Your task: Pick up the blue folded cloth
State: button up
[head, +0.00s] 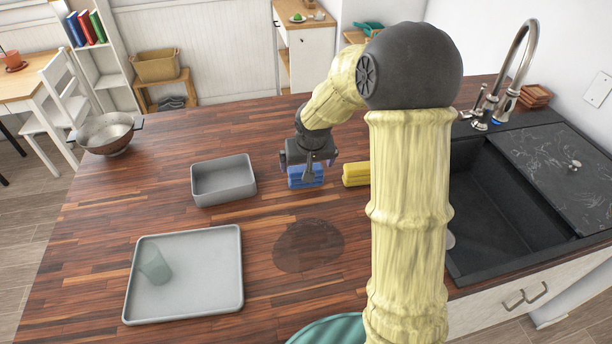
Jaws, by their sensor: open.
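The blue folded cloth (304,181) lies on the wooden counter, to the right of a grey bin. My gripper (308,174) is over the cloth and points down, with its fingers at or just above it. It is open. The gripper hides part of the cloth's top, and I cannot tell whether the fingers touch it. A yellow folded cloth (356,175) lies just to the right, partly hidden by my arm.
A grey bin (223,196) stands left of the blue cloth. A grey tray (205,302) with a tumbler (154,265) lies nearer. A dark round patch (308,246) marks the counter. A colander (107,134) stands far left; a sink (505,205) is at right.

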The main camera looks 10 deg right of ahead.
aim_at(306, 167)
jog(key=shift+x, duration=1.5)
jog(key=shift+f, duration=0.1)
jog(key=shift+p+x, duration=0.45)
jog(key=shift+x, duration=2.15)
jog(key=shift+d, duration=0.1)
jog(key=c, duration=0.7)
